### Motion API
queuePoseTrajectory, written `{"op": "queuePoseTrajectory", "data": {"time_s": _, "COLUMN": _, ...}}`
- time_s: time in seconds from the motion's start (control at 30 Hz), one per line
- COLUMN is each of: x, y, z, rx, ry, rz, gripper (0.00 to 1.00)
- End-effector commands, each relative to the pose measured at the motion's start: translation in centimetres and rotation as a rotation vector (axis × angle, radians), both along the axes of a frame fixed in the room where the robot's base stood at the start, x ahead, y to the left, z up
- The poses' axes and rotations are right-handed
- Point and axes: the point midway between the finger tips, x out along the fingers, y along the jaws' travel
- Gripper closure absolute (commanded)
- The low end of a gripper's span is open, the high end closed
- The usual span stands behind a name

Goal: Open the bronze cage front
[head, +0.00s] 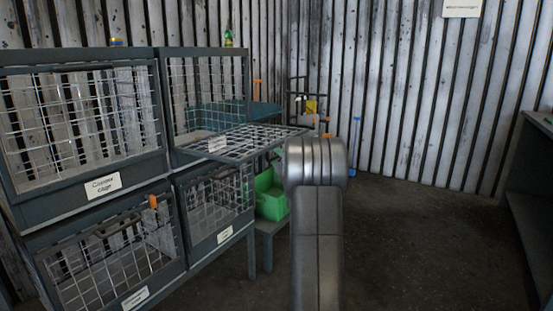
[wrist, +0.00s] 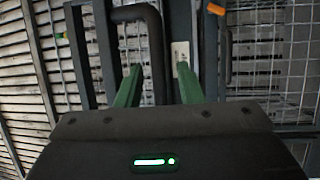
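Several grey mesh cages stand stacked at the left in the head view. The upper left cage (head: 85,130) has a label (head: 102,185) I cannot read for sure, so I cannot tell which is the bronze one. At the upper right cage (head: 207,95), a labelled mesh front (head: 265,138) lies about level, sticking out. In the wrist view my gripper (wrist: 159,68) is open, its two green fingers apart. A dark curved handle (wrist: 150,25) passes between or just behind them; contact is unclear. A pale plate (wrist: 181,55) is by the right fingertip. The head view hides my gripper behind my arm.
Lower cages (head: 115,255) and (head: 215,205) have mesh fronts. An orange piece (head: 153,201) is by the lower left one. A dark bench (head: 535,190) is at the right edge. The floor (head: 430,240) between is clear.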

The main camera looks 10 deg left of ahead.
Motion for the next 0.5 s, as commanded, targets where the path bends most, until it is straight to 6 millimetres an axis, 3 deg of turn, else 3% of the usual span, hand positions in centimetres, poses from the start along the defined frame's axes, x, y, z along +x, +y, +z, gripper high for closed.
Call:
{"op": "queuePoseTrajectory", "data": {"time_s": 0.07, "x": -0.01, "y": -0.02, "z": 0.01, "rx": 0.0, "ry": 0.0, "rz": 0.0, "gripper": 0.68}}
{"op": "queuePoseTrajectory", "data": {"time_s": 0.23, "x": -0.02, "y": -0.04, "z": 0.0, "rx": 0.0, "ry": 0.0, "rz": 0.0, "gripper": 1.0}}
{"op": "queuePoseTrajectory", "data": {"time_s": 0.5, "x": -0.04, "y": -0.09, "z": 0.53, "rx": 0.0, "ry": -0.001, "rz": 0.0, "gripper": 1.0}}
